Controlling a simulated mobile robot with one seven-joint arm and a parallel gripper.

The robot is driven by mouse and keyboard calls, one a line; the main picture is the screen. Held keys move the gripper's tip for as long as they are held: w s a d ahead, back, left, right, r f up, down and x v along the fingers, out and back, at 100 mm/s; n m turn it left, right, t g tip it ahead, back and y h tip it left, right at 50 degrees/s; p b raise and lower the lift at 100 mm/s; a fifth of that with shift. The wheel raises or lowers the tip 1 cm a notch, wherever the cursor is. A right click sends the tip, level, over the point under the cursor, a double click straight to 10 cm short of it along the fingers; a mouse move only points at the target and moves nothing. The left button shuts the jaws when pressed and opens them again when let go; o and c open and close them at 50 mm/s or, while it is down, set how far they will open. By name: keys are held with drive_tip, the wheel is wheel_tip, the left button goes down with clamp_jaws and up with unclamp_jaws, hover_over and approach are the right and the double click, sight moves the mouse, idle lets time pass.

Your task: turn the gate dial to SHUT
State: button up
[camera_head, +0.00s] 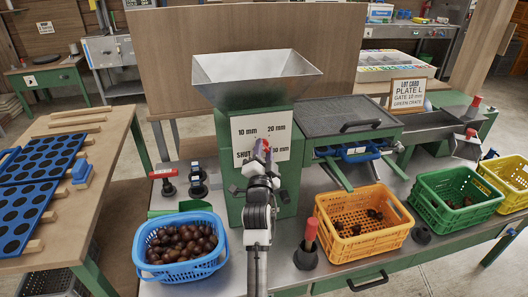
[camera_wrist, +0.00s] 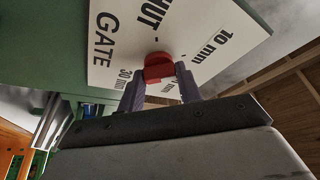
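The gate dial is a red knob (camera_wrist: 158,67) on a white label plate (camera_head: 246,127) on the front of the green hopper stand. The plate reads SHUT, 10 mm, 20 mm and 30 mm, with GATE below. My gripper (camera_head: 262,158) is at the dial, its arm reaching up from the front. In the wrist view its two grey fingers (camera_wrist: 161,82) lie one on each side of the red knob and appear to touch it. The fingers partly hide the knob and some lettering. I cannot tell which mark the dial points to.
A metal hopper (camera_head: 256,72) sits above the plate. A blue basket of chestnuts (camera_head: 150,262) stands left of my arm.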

drive_tip(key=c, duration=0.3)
drive_tip(key=shift+n, duration=0.3)
